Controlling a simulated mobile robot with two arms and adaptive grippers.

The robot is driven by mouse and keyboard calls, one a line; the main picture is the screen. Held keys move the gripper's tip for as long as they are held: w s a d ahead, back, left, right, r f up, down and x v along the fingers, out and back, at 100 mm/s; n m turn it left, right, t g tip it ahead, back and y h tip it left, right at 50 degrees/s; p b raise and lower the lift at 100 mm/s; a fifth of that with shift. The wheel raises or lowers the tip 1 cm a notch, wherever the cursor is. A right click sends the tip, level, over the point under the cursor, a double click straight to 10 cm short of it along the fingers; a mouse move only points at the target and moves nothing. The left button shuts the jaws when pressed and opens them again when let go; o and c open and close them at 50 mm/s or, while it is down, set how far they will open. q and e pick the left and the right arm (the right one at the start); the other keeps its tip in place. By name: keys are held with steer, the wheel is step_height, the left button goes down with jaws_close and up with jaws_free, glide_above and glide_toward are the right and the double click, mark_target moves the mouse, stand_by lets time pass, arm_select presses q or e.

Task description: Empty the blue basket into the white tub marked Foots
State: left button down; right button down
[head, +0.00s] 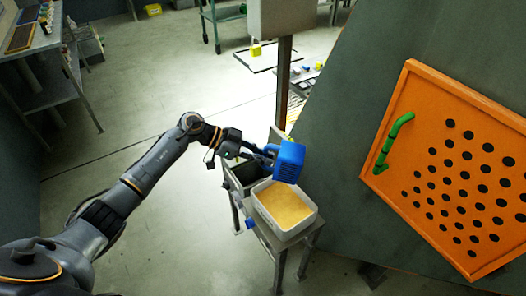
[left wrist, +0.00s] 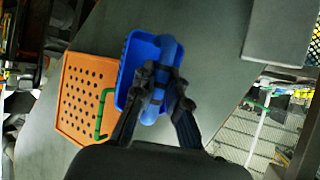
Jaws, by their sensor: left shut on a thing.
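The blue basket (head: 289,162) is in the air above the far end of a white tub (head: 299,231) with yellow-tan material in it. The basket is tilted, and its contents cannot be made out. My left gripper (head: 266,152) comes in from the left and is shut on the basket's handle. The left wrist view shows the dark fingers (left wrist: 160,84) around the blue handle, with the basket (left wrist: 129,75) beyond. No marking on the tub can be read. My right gripper is in neither view.
The tub stands on a small metal stand (head: 284,243), beside a dark bin (head: 239,176). An orange perforated panel (head: 440,170) with a green handle (head: 393,143) is on the grey-green machine to the right. Open floor lies to the left.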

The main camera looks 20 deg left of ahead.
mark_target(268, 145)
arm_select(q)
steer(key=r+y+p, duration=0.1)
steer(key=p, duration=0.1)
steer(key=r+y+p, duration=0.2)
steer(key=d+r+g+y+p, duration=0.1)
steer(key=r+y+p, duration=0.1)
steer(key=shift+w+d+m, duration=0.1)
steer(key=shift+w+m, duration=0.05)
steer(key=shift+m, duration=0.25)
steer(key=d+r+y+p, duration=0.1)
steer(key=y, duration=0.1)
steer(key=d+r+y+p, duration=0.1)
steer(key=y+p, duration=0.1)
steer(key=d+r+y+p, duration=0.1)
steer(key=y+p, duration=0.1)
steer(key=y, duration=0.1)
steer(key=shift+w+d+r+m+g, duration=0.15)
steer(key=shift+w+d+m+g, duration=0.05)
steer(key=shift+d+m+g, duration=0.2)
steer(key=shift+d+y, duration=0.35)
steer(key=shift+y, duration=0.45)
steer(key=shift+w+d+y+b, duration=0.15)
steer(key=shift+d+y+b, duration=0.45)
steer(key=shift+y, duration=0.3)
steer(key=shift+r+g+y, duration=0.3)
steer(key=shift+a, duration=0.1)
steer(key=shift+m, duration=0.3)
